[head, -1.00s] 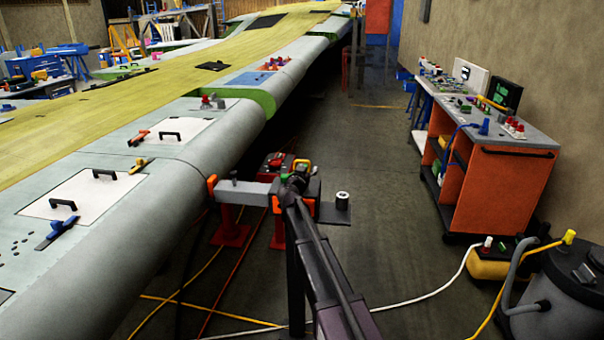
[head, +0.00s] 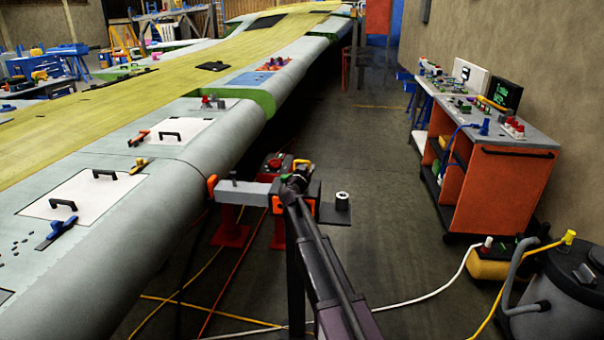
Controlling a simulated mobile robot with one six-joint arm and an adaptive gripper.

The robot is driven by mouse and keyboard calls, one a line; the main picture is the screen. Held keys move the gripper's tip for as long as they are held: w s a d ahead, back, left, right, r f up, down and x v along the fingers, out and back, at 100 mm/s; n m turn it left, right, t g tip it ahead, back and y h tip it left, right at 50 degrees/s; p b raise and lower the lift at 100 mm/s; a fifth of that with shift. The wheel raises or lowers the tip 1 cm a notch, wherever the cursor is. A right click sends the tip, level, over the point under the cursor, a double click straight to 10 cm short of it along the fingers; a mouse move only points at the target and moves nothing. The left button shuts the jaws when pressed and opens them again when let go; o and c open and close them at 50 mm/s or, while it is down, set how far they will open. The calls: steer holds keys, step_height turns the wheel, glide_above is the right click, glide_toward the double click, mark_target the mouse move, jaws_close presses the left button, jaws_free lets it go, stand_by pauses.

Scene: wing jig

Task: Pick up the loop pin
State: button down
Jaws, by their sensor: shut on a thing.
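My arm reaches from the bottom of the head view to the jig arm. My gripper (head: 303,170) is at its far end, beside the grey jig arm (head: 243,192) with its orange end pieces. The gripper is small here, and my wrist partly covers it. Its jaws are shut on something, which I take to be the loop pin. The pin's outline cannot be made out. A small yellow patch shows at the gripper, but I cannot tell which part it belongs to.
The long wing (head: 160,215) fills the left, with hatch covers and tools on it. A small plate with a white-topped cylinder (head: 342,200) is right of my gripper. An orange cart (head: 500,190) and a grey vacuum (head: 570,290) stand right. The floor between is open, crossed by hoses.

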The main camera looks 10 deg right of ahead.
stand_by(0.4)
step_height(320, 180, up, 10)
steer(key=p, duration=1)
steer(key=shift+a, duration=0.1)
stand_by(1.7)
